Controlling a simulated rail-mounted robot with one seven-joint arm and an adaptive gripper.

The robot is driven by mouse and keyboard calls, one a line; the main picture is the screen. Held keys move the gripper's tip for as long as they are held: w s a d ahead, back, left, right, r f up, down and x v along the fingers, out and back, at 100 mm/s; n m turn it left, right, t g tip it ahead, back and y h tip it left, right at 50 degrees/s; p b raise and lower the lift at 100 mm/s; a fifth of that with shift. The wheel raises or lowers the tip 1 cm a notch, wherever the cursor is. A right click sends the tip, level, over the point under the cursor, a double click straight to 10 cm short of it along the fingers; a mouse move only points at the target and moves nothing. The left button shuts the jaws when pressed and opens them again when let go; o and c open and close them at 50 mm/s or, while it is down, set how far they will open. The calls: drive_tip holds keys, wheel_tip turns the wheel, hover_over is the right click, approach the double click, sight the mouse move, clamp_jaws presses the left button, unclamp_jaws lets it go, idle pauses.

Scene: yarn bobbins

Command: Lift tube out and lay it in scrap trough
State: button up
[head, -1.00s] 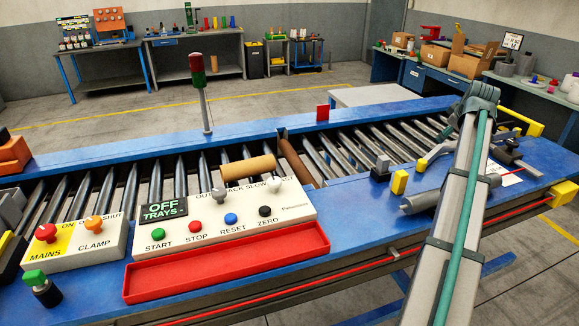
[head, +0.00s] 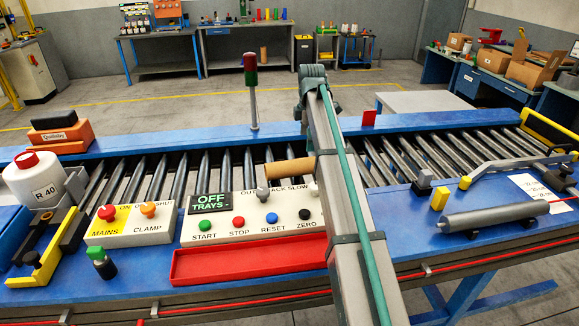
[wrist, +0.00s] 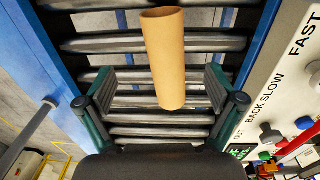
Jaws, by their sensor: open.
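A tan cardboard tube (head: 287,172) lies across the conveyor rollers behind the control panel. Its right end is hidden behind my arm in the head view. In the wrist view the tube (wrist: 164,58) shows almost whole, its hollow far end at the top. My gripper (wrist: 162,90) is open, with one finger on each side of the tube's near end. Clear gaps show on both sides, and I cannot tell its height above the tube. My arm hides the gripper in the head view. A shallow, empty red trough (head: 250,262) sits in front of the panel.
The control panel (head: 250,218) with knobs and buttons borders the rollers on the near side. A blue rail (head: 200,143) and signal post (head: 252,95) stand at the far side. A white bobbin (head: 38,182) stands left; a grey cylinder (head: 495,215) lies right.

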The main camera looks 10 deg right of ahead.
drive_tip(key=n, duration=0.1)
hover_over(293, 161)
drive_tip(key=shift+w+d+g, duration=0.1)
drive_tip(key=shift+d+g, duration=0.15)
drive_tip(key=shift+g, duration=0.05)
drive_tip(key=shift+a+f, duration=0.2)
drive_tip(key=shift+a, duration=0.05)
drive_tip(key=shift+f+p, duration=2.15)
drive_tip(key=shift+f, duration=3.05)
drive_tip(key=c, duration=1.2)
